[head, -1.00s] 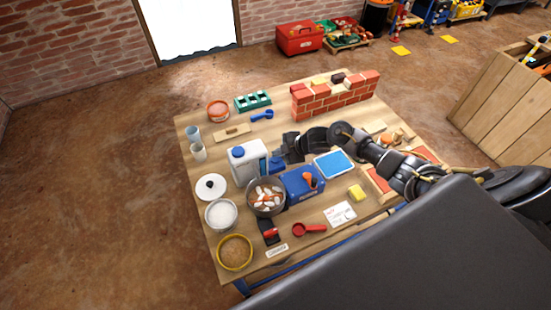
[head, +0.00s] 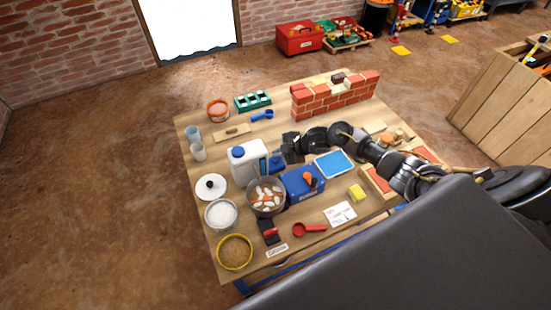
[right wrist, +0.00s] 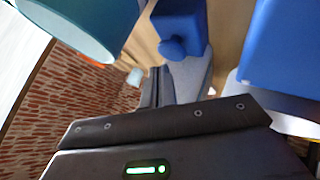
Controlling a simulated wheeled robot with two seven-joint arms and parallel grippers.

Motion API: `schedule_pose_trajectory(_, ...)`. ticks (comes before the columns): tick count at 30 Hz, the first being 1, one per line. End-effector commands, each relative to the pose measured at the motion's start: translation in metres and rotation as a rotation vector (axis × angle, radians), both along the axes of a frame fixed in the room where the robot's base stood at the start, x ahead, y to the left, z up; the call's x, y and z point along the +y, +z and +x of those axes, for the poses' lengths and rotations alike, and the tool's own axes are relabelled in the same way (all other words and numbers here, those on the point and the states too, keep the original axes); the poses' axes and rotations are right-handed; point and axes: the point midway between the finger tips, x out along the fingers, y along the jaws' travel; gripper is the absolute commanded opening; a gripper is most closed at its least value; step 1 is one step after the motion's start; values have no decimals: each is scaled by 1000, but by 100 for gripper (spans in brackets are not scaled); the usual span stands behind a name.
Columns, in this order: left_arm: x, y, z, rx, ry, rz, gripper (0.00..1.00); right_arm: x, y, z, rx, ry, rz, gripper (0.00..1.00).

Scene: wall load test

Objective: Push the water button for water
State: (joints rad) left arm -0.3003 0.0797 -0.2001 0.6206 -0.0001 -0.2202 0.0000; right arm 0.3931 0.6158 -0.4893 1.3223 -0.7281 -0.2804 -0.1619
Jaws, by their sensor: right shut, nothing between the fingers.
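A white water container (head: 248,160) with a blue cap stands at the middle left of the table. A small blue block (head: 277,164) is beside its right side; in the right wrist view this blue block (right wrist: 180,18) has a round blue button (right wrist: 172,47). My right gripper (head: 288,153) is shut and empty, just behind the small blue block. In the right wrist view its fingers (right wrist: 168,82) point at the button, with their tips very close to it; I cannot tell whether they touch. A pot (head: 266,196) with pale pieces stands in front of the container. My left gripper is not in view.
A blue machine (head: 303,183) with an orange knob stands right of the pot. A white bucket (head: 221,214), a yellow-rimmed bowl (head: 235,252) and a lid (head: 210,186) stand at the left. A brick wall (head: 335,97) stands at the back.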

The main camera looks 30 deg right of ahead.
Motion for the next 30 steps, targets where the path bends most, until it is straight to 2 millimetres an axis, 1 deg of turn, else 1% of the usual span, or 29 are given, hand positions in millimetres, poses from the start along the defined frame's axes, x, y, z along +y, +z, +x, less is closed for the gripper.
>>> schedule_pose_trajectory(6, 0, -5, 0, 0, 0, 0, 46, 0, -8, 0, 0, 1, 1, 0)
schedule_pose_trajectory(17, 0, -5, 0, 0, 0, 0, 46, 0, -8, 0, 0, 0, 0, 0)
schedule_pose_trajectory(30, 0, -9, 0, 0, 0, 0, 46, 0, -12, 0, 0, 0, 0, 0)
